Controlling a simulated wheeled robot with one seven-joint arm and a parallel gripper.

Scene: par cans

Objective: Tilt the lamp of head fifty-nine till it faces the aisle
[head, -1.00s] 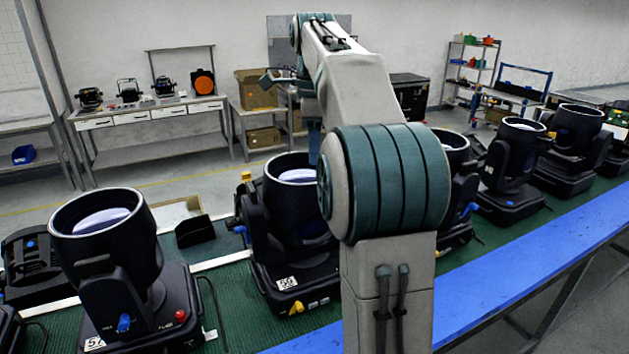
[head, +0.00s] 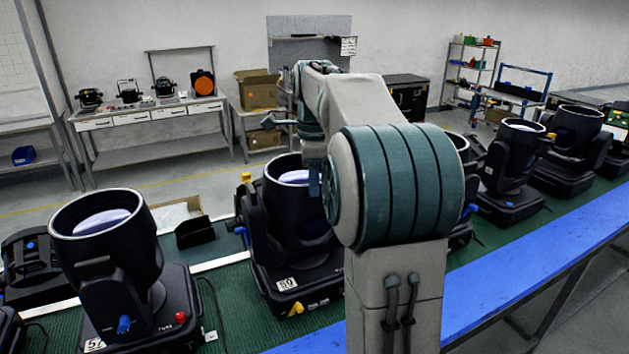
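Head fifty-nine is the black moving-head lamp with the white 59 label (head: 287,284) on its base. It stands on the green mat in the middle. Its lamp barrel (head: 288,215) points up and tilts slightly, with its pale lens (head: 293,176) showing at the top. The lamp's right side is hidden behind my arm. My gripper (head: 314,182) seems to be the blue-grey part hanging at the right rim of this barrel. Its fingers are too small and too covered to tell open from shut, and contact with the rim is unclear.
Another lamp labelled 57 (head: 103,240) stands close on the left. More lamps (head: 514,165) line the bench to the right. A blue strip (head: 540,270) edges the bench in front. A black open box (head: 195,232) lies behind. The floor beyond is clear.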

